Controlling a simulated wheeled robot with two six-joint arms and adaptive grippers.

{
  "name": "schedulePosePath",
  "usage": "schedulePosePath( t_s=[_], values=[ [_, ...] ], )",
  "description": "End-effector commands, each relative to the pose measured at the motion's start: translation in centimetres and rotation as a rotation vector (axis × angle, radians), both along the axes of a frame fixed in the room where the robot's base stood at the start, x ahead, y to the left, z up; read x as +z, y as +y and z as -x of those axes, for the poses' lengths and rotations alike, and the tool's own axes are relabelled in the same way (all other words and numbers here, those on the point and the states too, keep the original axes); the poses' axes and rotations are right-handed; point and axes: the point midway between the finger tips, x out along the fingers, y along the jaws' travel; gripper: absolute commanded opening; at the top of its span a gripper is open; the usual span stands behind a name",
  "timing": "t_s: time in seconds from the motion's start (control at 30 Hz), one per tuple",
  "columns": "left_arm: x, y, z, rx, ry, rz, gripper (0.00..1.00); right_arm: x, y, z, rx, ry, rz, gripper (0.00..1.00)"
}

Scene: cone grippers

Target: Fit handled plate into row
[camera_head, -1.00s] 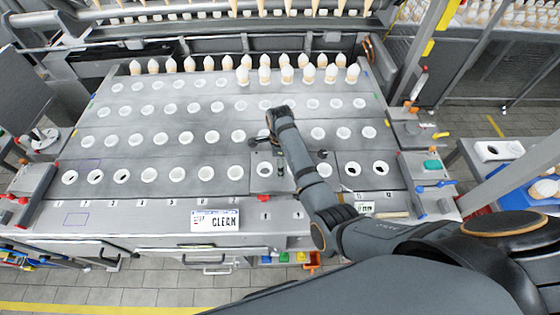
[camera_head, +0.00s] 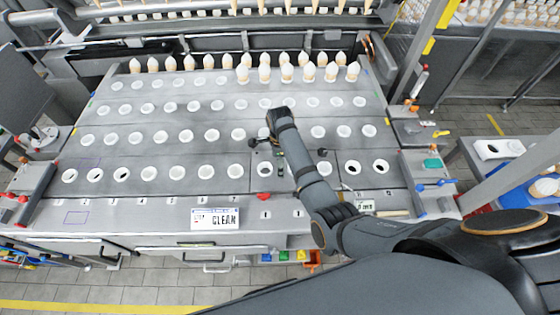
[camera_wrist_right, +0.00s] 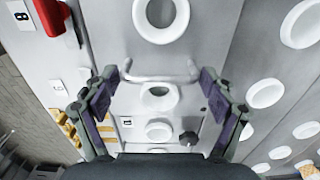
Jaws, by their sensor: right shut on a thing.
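My right gripper (camera_head: 279,162) is low over the front row of the machine's grey deck, right of the middle. In the head view my forearm hides part of the plate (camera_head: 259,185). I cannot tell whether it lies flush with the row (camera_head: 219,186). My left gripper is out of view.
Dark knobs (camera_head: 252,142) stand beside the plate's area. White-ringed holes fill the deck, and pale cones (camera_head: 190,64) stand along the back rows. A red knob (camera_wrist_right: 52,15) and a number label (camera_wrist_right: 18,12) sit on the front strip. A CLEAN sign (camera_head: 215,219) hangs in front.

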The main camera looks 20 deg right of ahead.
Motion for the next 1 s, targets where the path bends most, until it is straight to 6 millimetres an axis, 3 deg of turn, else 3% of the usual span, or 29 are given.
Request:
schedulePosePath(
  t_s=[0.4,0.43,0.53,0.87,1.0],
  values=[
    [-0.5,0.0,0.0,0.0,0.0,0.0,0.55,-0.8,0.0,-0.1,0.0,-0.003,0.0,0.21],
    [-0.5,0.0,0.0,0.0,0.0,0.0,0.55,-0.8,0.0,-0.1,0.0,-0.003,0.0,0.85],
    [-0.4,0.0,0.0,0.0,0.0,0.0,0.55,-0.8,0.0,-0.1,0.0,-0.003,0.0,0.99],
    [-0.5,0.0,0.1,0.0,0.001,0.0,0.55,-1.0,0.0,0.1,0.0,0.002,0.0,1.0],
    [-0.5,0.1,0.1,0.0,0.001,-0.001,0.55,0.1,0.0,0.0,0.0,-0.001,0.0,1.0]
  ],
)
